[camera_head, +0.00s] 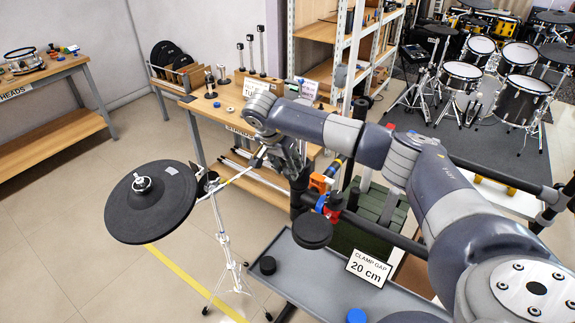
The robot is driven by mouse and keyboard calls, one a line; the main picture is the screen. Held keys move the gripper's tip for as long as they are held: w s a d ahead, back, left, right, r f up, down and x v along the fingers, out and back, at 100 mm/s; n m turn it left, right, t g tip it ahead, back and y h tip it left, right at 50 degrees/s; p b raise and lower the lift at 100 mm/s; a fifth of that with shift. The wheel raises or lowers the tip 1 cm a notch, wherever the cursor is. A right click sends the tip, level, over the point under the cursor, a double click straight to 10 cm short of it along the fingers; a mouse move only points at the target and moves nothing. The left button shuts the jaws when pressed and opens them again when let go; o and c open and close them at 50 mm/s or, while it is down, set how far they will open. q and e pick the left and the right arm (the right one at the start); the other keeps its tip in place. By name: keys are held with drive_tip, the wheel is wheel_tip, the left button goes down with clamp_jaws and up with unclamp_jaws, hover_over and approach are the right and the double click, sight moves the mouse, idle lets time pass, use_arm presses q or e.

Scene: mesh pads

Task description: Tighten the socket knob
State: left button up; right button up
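My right gripper (298,176) points down at the end of my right arm, beside the upright black rack post. An orange clamp part (318,183) sits just right of its fingers, with blue and red parts (328,212) below it. I cannot tell which of these coloured parts is the socket knob, or whether the fingers touch any of them. The finger opening is too small and dark to read. A black cymbal pad (150,203) sits tilted on a chrome stand (227,250) at the left. My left gripper is not in view.
A wooden bench (225,108) stands behind. A drum kit (500,75) is at the back right. Floor at the lower left is clear.

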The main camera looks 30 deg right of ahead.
drive_tip(key=shift+c, duration=1)
drive_tip(key=shift+f+m+t+b, duration=0.2)
drive_tip(key=shift+m+t+b, duration=0.3)
drive_tip(key=shift+m+b, duration=0.55)
drive_tip(key=m+t+b, duration=0.1)
drive_tip(key=m+b, duration=0.1)
drive_tip(key=b, duration=0.2)
drive_tip(key=shift+s+m+y+b, duration=0.1)
drive_tip(key=shift+m+y+b, duration=0.2)
drive_tip(key=shift+m+y, duration=0.1)
drive_tip(key=shift+r+m+t+b, duration=0.15)
drive_tip(key=shift+m+t+b, duration=0.35)
drive_tip(key=shift+m+b, duration=0.45)
drive_tip(key=o, duration=1.1)
drive_tip(key=shift+c, duration=0.2)
